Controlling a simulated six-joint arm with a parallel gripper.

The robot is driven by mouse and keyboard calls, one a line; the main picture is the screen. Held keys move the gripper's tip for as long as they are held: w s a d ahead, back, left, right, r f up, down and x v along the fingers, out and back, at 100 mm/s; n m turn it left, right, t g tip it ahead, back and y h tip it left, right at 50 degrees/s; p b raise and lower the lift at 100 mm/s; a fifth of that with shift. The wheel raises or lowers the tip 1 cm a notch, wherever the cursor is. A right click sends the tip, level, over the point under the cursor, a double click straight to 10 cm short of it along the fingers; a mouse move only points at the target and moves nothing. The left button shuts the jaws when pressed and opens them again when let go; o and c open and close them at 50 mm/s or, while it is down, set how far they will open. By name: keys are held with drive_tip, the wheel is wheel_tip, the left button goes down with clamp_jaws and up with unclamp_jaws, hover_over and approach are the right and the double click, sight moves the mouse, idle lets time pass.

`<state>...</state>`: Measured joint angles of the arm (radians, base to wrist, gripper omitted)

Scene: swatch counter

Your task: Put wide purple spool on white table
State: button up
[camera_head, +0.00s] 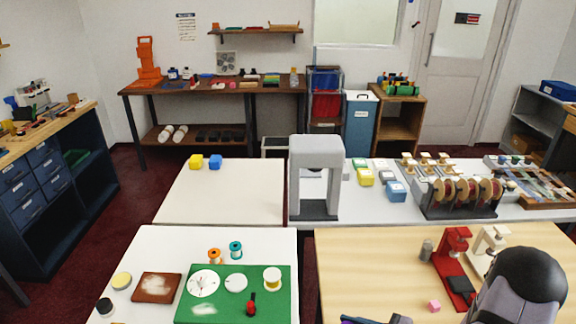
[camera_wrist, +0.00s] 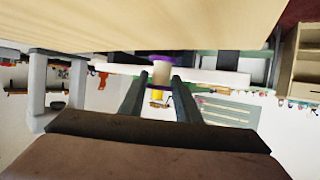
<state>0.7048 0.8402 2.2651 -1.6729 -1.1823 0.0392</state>
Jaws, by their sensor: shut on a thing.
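A spool with purple rims and a pale body (camera_wrist: 162,74) sits between the two dark fingertips of my gripper (camera_wrist: 160,82) in the wrist view. The fingers are shut on it. In the head view my arm fills the bottom right corner, and the held spool cannot be made out clearly at the bottom edge. A white table (camera_head: 180,238) stands at the front left, bearing a green mat and several items. Another white top (camera_head: 236,205) lies behind it, mostly bare.
The green mat (camera_head: 226,291) has a white spool (camera_head: 272,276). A grey arch (camera_head: 317,150) rises behind.

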drive_tip(key=shift+r, duration=0.1)
idle(0.4)
drive_tip(key=shift+w+d+f+b, duration=0.15)
drive_tip(key=shift+d+f+b, duration=0.15)
drive_tip(key=shift+b, duration=0.2)
drive_tip(key=w+d+r+b, duration=0.1)
drive_tip(key=w+d, duration=0.1)
drive_tip(key=w+d+r+m+t+h+b, duration=0.1)
drive_tip(key=w+d, duration=0.1)
drive_tip(key=d, duration=0.1)
drive_tip(key=w+d+r+m+t+h+b, duration=0.1)
drive_tip(key=w+d+r, duration=0.1)
drive_tip(key=shift+w+d, duration=0.2)
drive_tip(key=shift+d, duration=0.05)
drive_tip(key=w+d+r+m+t+h, duration=0.1)
drive_tip(key=w+d+r+m+h, duration=0.15)
drive_tip(key=d, duration=0.25)
drive_tip(key=w+d+r+m+t+h, duration=0.2)
drive_tip(key=w+d, duration=0.1)
drive_tip(key=d, duration=0.2)
drive_tip(key=m+h, duration=0.7)
drive_tip(key=h, duration=0.1)
hover_over(437, 295)
drive_tip(key=shift+f, duration=3.05)
drive_tip(key=shift+f, duration=0.1)
drive_tip(key=shift+f, duration=2)
